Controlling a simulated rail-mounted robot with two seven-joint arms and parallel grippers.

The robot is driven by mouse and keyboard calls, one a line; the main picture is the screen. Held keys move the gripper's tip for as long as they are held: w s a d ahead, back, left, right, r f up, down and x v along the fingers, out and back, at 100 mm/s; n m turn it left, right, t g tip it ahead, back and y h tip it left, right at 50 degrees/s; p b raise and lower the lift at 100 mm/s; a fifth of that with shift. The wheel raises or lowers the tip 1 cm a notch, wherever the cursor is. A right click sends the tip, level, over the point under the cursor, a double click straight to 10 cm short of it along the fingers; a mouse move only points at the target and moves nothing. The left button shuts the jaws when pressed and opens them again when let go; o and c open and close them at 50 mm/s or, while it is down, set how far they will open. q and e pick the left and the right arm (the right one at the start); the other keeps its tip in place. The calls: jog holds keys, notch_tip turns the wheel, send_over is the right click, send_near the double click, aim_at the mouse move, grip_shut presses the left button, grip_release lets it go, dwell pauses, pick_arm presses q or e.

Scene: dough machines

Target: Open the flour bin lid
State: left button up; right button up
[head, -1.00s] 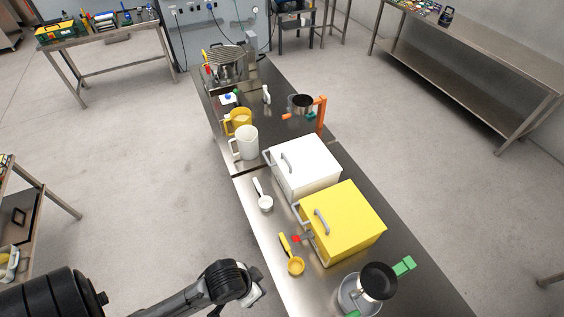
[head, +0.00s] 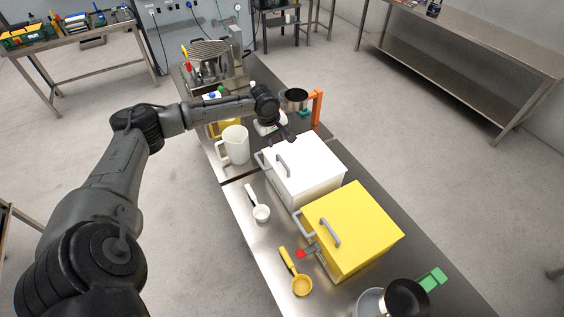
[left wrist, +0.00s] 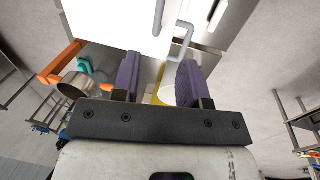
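A white bin (head: 308,170) with a closed white lid and a grey lid handle (head: 284,166) stands on the steel table. A yellow bin (head: 352,232) with a closed lid and its own grey handle (head: 330,233) stands beside it, nearer me. No label shows which bin holds flour. My left gripper (head: 290,137) is just beyond the white bin's far edge, above the table. In the left wrist view its purple fingers (left wrist: 160,82) are spread apart and empty, with the white bin (left wrist: 112,18) ahead of them. My right gripper is not in view.
A white jug (head: 236,147) stands left of the white bin, close to my left arm. White (head: 259,207) and yellow (head: 299,280) scoops lie in front of the bins.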

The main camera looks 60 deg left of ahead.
aim_at(283, 162)
pick_arm(q)
jog(key=w+f, duration=0.1)
jog(key=f, duration=0.7)
jog(key=w+f, duration=0.1)
jog(key=f, duration=0.4)
jog(key=shift+w+p, duration=0.3)
jog(key=shift+p, duration=0.1)
jog(key=shift+c, duration=0.2)
grip_shut()
